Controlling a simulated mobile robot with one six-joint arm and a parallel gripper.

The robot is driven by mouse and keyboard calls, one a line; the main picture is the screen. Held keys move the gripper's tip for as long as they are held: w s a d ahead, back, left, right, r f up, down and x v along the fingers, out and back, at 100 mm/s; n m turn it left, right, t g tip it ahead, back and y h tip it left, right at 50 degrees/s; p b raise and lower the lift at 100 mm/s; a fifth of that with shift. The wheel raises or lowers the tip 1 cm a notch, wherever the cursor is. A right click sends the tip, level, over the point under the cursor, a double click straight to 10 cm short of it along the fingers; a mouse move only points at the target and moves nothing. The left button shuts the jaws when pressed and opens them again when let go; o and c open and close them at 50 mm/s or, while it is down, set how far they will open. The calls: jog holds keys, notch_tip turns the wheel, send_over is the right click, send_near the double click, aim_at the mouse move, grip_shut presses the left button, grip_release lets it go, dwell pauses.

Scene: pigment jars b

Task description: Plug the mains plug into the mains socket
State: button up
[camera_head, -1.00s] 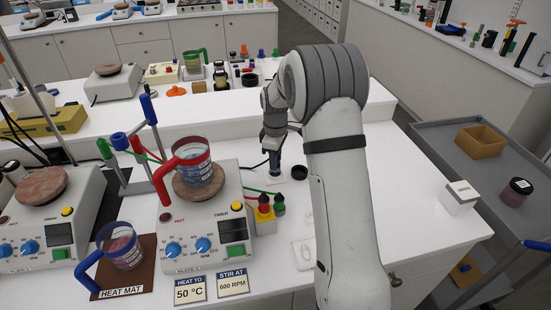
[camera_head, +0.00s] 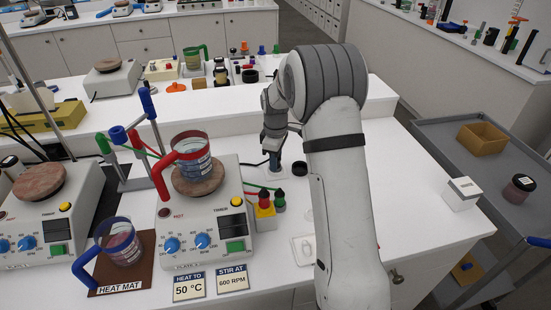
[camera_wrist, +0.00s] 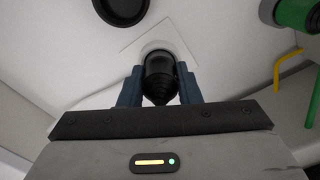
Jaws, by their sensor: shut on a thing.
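The mains plug (camera_wrist: 161,78) is black with a ribbed, tapering tail. My gripper (camera_wrist: 159,88) is shut on it, with one blue finger on each side. The plug is over the round opening of the mains socket (camera_wrist: 183,42), a white plate on the white surface. Its front end is hidden, so I cannot tell how far it is in.
A round black piece (camera_head: 299,168) lies just right of my gripper. Red and green connectors (camera_head: 264,200) with wires stand in front. A hotplate (camera_head: 205,236) bearing a red-handled beaker (camera_head: 193,160) is to the left. The bench at right is mostly clear.

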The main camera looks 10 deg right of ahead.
jog(key=shift+f, duration=0.2)
jog(key=o, duration=1.1)
jog(key=shift+c, duration=0.2)
jog(key=shift+r+b, duration=0.55)
jog(key=shift+r, duration=3.35)
jog(key=s+r+m+t, duration=0.1)
jog(key=s+r+m, duration=0.25)
jog(key=s, duration=0.45)
jog(key=s+r+m+t, duration=0.1)
jog(key=s+r+m, duration=0.3)
jog(key=s, duration=0.5)
jog(key=s+f+m+t, duration=0.1)
jog(key=s+m, duration=0.3)
jog(key=s, duration=1.1)
jog(key=shift+s+a, duration=0.4)
jog(key=shift+a, duration=0.05)
